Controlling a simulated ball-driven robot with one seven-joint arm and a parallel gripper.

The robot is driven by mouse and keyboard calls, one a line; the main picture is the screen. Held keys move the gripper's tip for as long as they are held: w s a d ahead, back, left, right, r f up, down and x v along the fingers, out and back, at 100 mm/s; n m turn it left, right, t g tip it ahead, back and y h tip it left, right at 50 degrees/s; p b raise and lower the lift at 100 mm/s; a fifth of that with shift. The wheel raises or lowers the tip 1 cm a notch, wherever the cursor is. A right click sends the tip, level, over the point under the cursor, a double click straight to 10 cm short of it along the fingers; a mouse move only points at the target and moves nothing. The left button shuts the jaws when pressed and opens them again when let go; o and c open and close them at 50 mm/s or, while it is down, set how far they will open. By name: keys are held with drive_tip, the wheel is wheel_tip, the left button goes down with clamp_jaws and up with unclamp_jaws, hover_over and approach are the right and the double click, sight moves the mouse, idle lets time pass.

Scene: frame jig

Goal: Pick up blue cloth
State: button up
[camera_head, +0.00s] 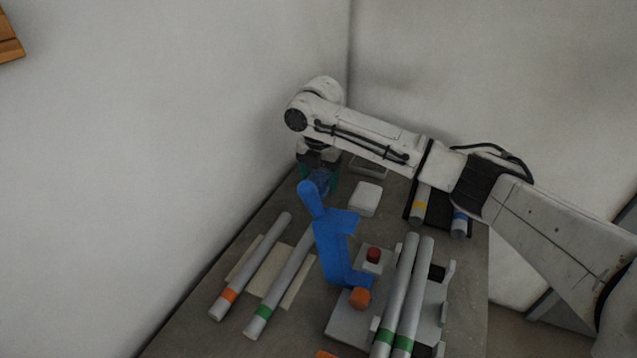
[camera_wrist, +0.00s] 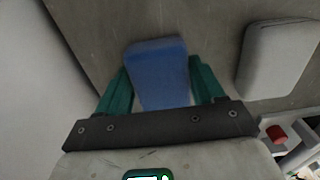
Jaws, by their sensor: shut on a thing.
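The blue cloth (camera_wrist: 158,62) is a folded blue block with a paler lower edge in the wrist view. It sits between the two green fingers of my gripper (camera_wrist: 162,82), which are shut on its sides. I cannot tell whether the cloth touches the table.
Several grey tubes (camera_head: 252,265) with coloured bands lie nearer. A grey jig (camera_head: 350,322) carries red and orange knobs. A wall (camera_head: 180,150) runs along the left.

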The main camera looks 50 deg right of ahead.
sight(320, 178)
drive_tip(key=shift+r, duration=0.45)
wheel_tip(320, 178, up, 3)
drive_tip(key=shift+s+f+b, duration=0.15)
drive_tip(key=shift+f+b, duration=0.05)
drive_tip(key=shift+b, duration=0.2)
drive_tip(key=s+d+r, duration=0.3)
drive_tip(key=s+r, duration=0.6)
drive_tip(key=s, duration=0.4)
drive_tip(key=shift+s+r, duration=0.2)
drive_tip(key=shift+r, duration=0.05)
drive_tip(key=o, duration=0.5)
drive_tip(key=c, duration=0.4)
